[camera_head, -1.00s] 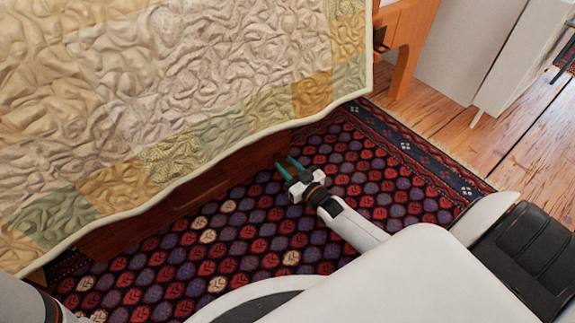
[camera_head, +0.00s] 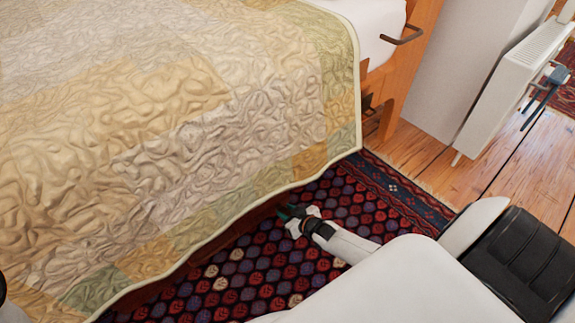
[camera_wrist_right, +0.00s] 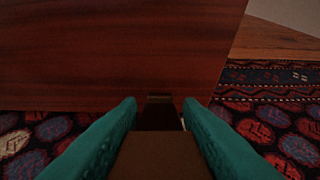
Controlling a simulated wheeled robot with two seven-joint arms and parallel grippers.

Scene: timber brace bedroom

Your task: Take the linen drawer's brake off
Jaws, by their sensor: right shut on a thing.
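The linen drawer (camera_head: 240,226) is a dark red-brown wooden front low under the quilt's hem; only a strip shows in the head view. In the right wrist view its front (camera_wrist_right: 110,55) fills most of the upper picture. My right gripper (camera_head: 288,212) is low at the drawer, by the quilt's hem. In the right wrist view its teal fingers (camera_wrist_right: 160,125) are on either side of a small brown block (camera_wrist_right: 160,155), seemingly the brake, with a dark part (camera_wrist_right: 160,112) beyond it. The gripper is shut on this block. My left gripper is out of view.
A patchwork quilt (camera_head: 150,150) hangs over the bed and covers the drawer's top. A dark patterned rug (camera_head: 340,200) lies in front. An orange wooden bed leg (camera_head: 389,118), a white radiator (camera_head: 510,90) and bare floorboards (camera_head: 445,165) are at the right.

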